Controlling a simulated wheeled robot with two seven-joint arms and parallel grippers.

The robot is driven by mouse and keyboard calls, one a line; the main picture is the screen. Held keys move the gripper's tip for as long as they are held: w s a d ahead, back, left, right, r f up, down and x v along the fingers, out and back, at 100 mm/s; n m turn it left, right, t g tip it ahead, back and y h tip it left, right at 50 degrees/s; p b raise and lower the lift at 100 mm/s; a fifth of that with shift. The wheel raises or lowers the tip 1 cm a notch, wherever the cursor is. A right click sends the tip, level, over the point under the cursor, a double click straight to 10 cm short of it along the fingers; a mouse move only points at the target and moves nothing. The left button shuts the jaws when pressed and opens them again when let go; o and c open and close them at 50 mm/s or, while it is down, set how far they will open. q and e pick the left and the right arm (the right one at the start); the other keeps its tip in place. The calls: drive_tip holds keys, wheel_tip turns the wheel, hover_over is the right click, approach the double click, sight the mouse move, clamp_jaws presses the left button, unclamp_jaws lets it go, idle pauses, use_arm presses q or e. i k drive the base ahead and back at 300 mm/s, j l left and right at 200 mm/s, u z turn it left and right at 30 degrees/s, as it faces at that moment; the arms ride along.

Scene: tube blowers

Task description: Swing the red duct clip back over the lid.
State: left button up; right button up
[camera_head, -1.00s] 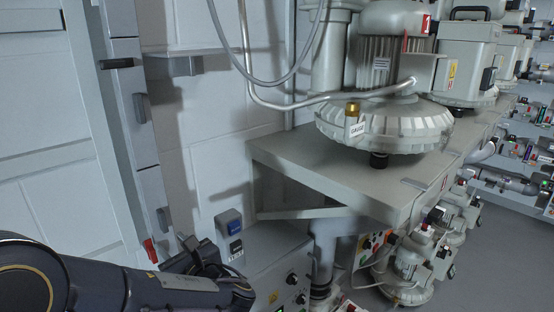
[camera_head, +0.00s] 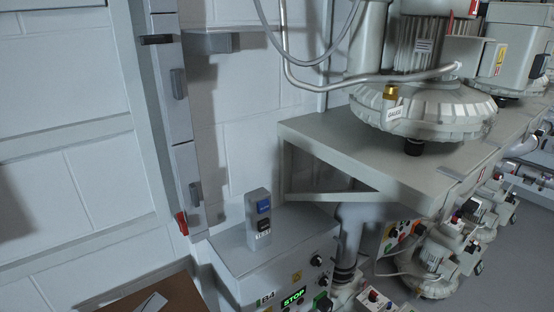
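The red duct clip (camera_head: 182,222) is a small red piece low on the left edge of the narrow grey upright duct (camera_head: 166,115) by the wall. It stands nearly upright, slightly tilted, at the duct's side. The duct's grey front lid (camera_head: 186,168) runs down beside it. From here I cannot tell how far the clip reaches over the lid. Neither of my grippers is in view, and nothing touches the clip.
A grey control cabinet (camera_head: 236,260) with a blue-button box (camera_head: 262,207) on top stands right of the clip. A brown surface (camera_head: 120,300) lies below. A grey shelf (camera_head: 340,140) carries blowers. Dark and grey handles (camera_head: 178,83) stick out of the duct.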

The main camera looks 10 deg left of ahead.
sight(182, 226)
drive_tip(key=i+l+u, duration=0.1)
drive_tip(key=u, duration=0.3)
drive_tip(key=i+l+u, duration=0.15)
drive_tip(key=u, duration=0.3)
drive_tip(key=i+l+u, duration=0.1)
drive_tip(key=l+u, duration=0.15)
drive_tip(key=u, duration=0.15)
